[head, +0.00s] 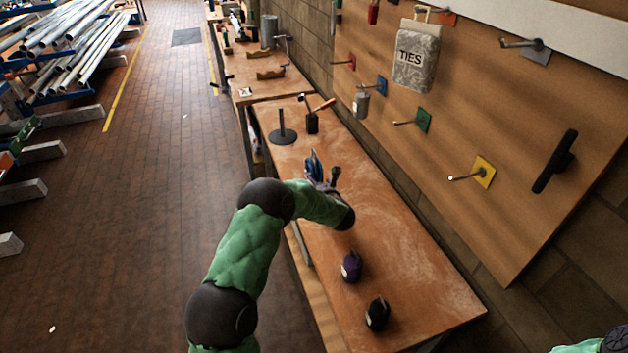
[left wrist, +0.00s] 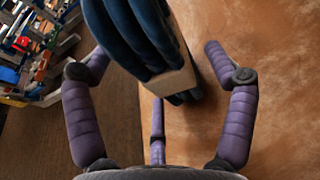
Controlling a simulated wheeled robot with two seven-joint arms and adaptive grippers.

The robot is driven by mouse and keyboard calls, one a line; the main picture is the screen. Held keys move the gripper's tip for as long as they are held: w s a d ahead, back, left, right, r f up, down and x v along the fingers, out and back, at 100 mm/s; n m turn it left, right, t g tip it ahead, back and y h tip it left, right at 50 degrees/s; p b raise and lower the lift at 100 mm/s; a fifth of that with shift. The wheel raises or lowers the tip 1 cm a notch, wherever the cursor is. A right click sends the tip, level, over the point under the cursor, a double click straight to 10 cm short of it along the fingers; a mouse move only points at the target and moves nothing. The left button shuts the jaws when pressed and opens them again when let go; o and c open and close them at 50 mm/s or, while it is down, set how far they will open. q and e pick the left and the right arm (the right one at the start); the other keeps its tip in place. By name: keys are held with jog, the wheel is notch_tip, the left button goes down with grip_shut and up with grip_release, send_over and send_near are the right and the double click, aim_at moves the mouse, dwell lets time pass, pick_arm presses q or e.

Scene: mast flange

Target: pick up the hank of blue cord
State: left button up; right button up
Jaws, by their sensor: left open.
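The hank of blue cord (head: 313,163) stands on the wooden bench, partly hidden by my left gripper in the head view. In the left wrist view the hank (left wrist: 138,35) shows as thick dark blue strands with a pale beige band around them. My left gripper (head: 328,180) is at the hank, on its near side. In the left wrist view its purple fingers (left wrist: 156,52) are spread open, with the hank between the two outer ones and a third finger below. I cannot tell whether any finger touches it. My right gripper is out of view.
A purple bundle (head: 351,267) and a black bundle (head: 377,314) stand on the near bench (head: 425,285). A dark stand with a post (head: 282,135) is behind the hank. A pegboard (head: 480,110) with hooks and a TIES bag (head: 416,60) rises at the right.

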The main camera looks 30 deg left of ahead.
pick_arm(q)
jog(key=x, duration=0.4)
jog(key=shift+a+r, duration=0.1)
jog(key=shift+a, duration=0.05)
jog(key=c, duration=1.5)
jog(key=shift+r, duration=0.1)
jog(key=shift+r, duration=0.6)
jog(key=s+a+r, duration=0.3)
jog(key=r, duration=0.1)
jog(key=s+a+r+p, duration=0.1)
jog(key=s+a+r, duration=0.2)
jog(key=a, duration=0.1)
jog(key=s+a+r, duration=0.3)
jog(key=r, duration=0.1)
jog(key=shift+s+a+r+p, duration=0.2)
jog(key=shift+a+r+p, duration=0.05)
jog(key=shift+r+p, duration=0.05)
